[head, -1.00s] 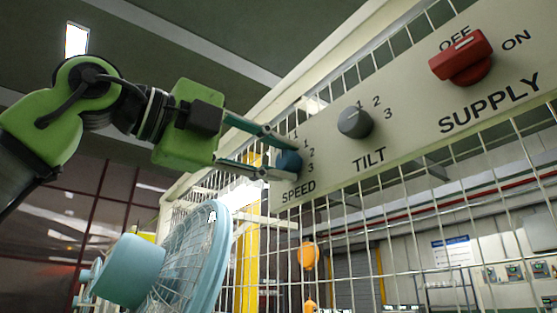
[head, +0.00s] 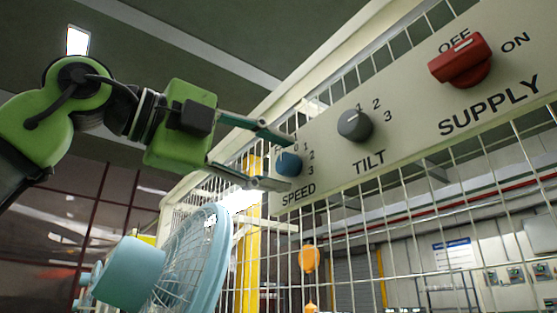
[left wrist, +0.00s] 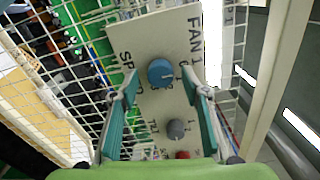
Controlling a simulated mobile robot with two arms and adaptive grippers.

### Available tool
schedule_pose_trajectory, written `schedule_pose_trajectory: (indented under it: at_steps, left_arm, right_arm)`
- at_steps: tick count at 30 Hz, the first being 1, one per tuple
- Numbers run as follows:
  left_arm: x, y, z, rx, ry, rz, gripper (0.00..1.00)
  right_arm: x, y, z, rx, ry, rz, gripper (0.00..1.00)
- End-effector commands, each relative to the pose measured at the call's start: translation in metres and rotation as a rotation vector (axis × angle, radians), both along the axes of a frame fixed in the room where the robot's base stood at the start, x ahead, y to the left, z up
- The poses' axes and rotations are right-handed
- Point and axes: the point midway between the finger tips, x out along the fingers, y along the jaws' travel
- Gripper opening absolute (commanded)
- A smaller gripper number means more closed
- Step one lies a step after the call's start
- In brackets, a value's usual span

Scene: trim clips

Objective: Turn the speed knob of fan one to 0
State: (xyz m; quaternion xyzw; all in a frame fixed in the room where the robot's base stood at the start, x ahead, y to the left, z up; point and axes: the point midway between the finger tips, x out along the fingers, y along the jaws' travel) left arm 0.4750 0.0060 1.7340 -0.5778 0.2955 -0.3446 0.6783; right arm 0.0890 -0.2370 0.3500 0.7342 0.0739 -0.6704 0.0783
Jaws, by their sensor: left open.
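The blue speed knob (head: 288,164) is at the left end of the pale control panel (head: 408,112), above the word SPEED, with a scale of small numbers beside it. My left gripper (head: 278,162) is open, its two fingers above and below the knob with gaps between. In the left wrist view the knob (left wrist: 160,72) appears just beyond and between the open fingertips (left wrist: 158,92), near the FAN 1 label. I cannot tell which number the knob points to. My right gripper is not in view.
The grey tilt knob (head: 354,124) and the red supply switch (head: 461,60) are farther right on the panel. The panel is mounted on a white wire mesh fence (head: 400,215). A light blue fan (head: 135,270) stands below my left arm.

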Motion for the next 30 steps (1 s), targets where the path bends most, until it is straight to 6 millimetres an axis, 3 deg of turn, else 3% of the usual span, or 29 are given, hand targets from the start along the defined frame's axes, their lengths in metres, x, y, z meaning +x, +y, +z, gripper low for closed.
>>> schedule_pose_trajectory:
  at_steps: [9,15,30]
  left_arm:
    - [-0.039,0.055,0.001,-0.003,-0.003,0.002,0.42]
    - [-0.058,0.08,0.001,-0.003,-0.002,0.001,0.42]
    - [-0.065,0.089,0.0,-0.002,-0.001,0.0,0.42]
  right_arm:
    - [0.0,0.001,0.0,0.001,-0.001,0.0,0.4]
    - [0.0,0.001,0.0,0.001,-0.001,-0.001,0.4]
    - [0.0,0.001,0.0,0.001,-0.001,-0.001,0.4]
